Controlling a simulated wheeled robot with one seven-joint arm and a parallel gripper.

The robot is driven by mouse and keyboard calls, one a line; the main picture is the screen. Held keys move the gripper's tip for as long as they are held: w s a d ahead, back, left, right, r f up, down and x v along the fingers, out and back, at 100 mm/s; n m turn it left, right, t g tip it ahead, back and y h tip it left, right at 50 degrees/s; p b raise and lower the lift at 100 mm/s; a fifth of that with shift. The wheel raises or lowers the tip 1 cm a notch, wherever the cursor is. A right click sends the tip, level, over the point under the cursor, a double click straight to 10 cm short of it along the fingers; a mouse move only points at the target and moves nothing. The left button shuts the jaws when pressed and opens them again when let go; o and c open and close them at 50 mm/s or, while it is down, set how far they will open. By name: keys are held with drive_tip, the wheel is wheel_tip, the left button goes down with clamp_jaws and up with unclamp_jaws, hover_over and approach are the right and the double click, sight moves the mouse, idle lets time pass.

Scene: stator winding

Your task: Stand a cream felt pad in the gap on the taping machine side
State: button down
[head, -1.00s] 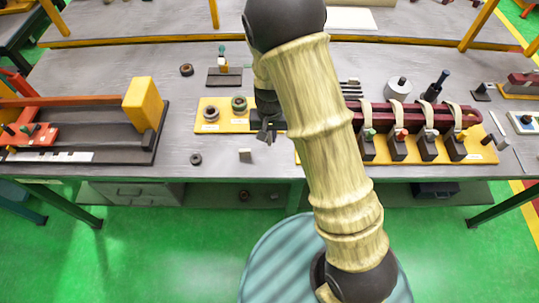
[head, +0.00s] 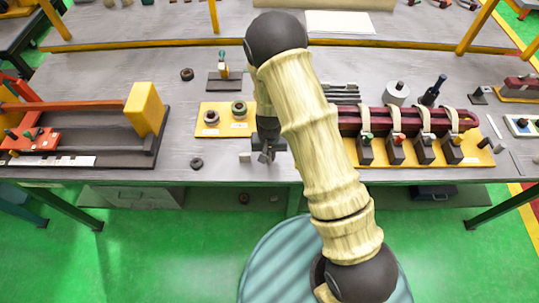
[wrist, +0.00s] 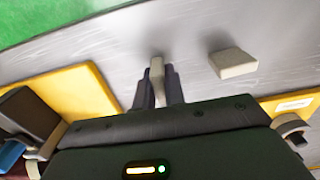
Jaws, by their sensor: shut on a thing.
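My gripper (head: 265,156) is low over the front part of the bench. In the wrist view its two dark fingers (wrist: 157,88) are shut on a cream felt pad (wrist: 157,68), which stands up narrow between them. A second cream pad (wrist: 232,62) lies loose on the grey bench, apart from the fingers; in the head view this pad (head: 245,157) is just left of my gripper. The red and yellow machine (head: 145,107) on a dark base is at the left. I cannot tell which gap is meant.
A yellow board (head: 212,130) with two rings is behind and left of my gripper. A yellow board (head: 480,157) with several clamps and a dark red bar is right. A dark ring (head: 196,163) lies near the front edge.

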drive_tip(key=shift+f, duration=0.55)
drive_tip(key=shift+f, duration=0.2)
drive_tip(key=c, duration=1.5)
unclamp_jaws()
drive_tip(key=shift+r, duration=0.1)
wheel_tip(320, 180, up, 12)
drive_tip(key=shift+r+b, duration=0.15)
drive_tip(key=shift+b, duration=1.1)
